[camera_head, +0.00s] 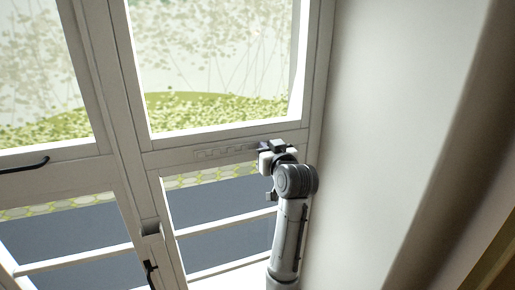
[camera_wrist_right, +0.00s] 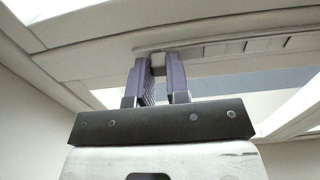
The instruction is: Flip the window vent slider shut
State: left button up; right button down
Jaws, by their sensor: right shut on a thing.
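The window vent (camera_head: 225,152) is a pale slotted strip on the rail between the upper and lower panes. It also shows as a slotted bar in the right wrist view (camera_wrist_right: 235,44). My right gripper (camera_head: 265,146) is at the right end of this strip. In the right wrist view its two purple-padded fingers (camera_wrist_right: 160,72) are on both sides of a small grey slider tab (camera_wrist_right: 158,62) under the bar, shut on it. The tab is hidden by the gripper in the head view. My left gripper is not in view.
A white wall (camera_head: 400,120) stands close to the right of my right arm. A black window handle (camera_head: 25,166) is at the left, and another dark handle (camera_head: 150,272) is low on the middle frame. The lower panes have white crossbars.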

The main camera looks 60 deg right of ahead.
jog(key=shift+w+a, duration=0.15)
jog(key=c, duration=1.3)
grip_release()
jog(key=shift+o, duration=1.1)
jog(key=b+v, duration=1.2)
jog(key=v, duration=0.1)
jog(key=shift+s+a, duration=0.2)
jog(key=shift+s, duration=0.05)
